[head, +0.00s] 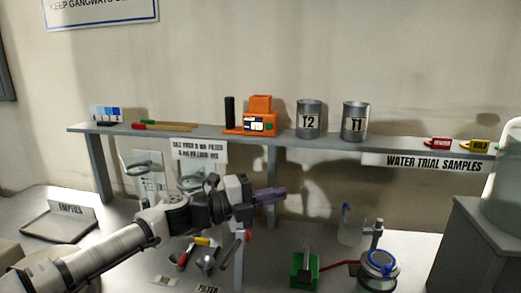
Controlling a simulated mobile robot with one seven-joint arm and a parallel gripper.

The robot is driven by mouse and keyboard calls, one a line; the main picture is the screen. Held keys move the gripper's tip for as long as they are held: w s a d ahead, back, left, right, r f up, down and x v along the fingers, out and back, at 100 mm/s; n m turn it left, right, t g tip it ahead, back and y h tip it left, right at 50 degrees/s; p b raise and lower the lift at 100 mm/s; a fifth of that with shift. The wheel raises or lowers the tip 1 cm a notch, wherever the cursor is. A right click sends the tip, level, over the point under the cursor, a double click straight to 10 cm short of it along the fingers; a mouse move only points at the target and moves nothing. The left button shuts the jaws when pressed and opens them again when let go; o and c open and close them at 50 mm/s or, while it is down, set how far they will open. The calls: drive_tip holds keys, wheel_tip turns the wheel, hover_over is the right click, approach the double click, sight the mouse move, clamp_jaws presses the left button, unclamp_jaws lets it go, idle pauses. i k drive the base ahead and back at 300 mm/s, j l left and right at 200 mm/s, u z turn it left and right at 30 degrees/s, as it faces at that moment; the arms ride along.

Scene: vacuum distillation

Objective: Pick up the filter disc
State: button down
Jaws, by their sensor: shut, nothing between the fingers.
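My gripper (283,191) is at the middle of the head view, below the shelf and above the worktop. It points right, with its purple-grey fingers together and nothing held. I cannot make out the filter disc for certain. A small label reading FILTER (207,289) lies at the bottom edge of the view, below and left of my gripper. What lies in front of that label is outside the frame.
A shelf (330,142) carries an orange device (260,118) and tins T2 (309,119) and T1 (355,122). Below stand a green block (304,269), a round vessel with a blue ring (378,264) and a clear bottle (349,228). Red- and yellow-handled tools (190,253) lie left.

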sight(383, 259)
drive_tip(key=k+j, duration=0.15)
drive_tip(key=j, duration=0.2)
drive_tip(key=k+j, duration=0.15)
drive_tip(key=j, duration=0.25)
drive_tip(key=k+j, duration=0.2)
drive_tip(key=j, duration=0.15)
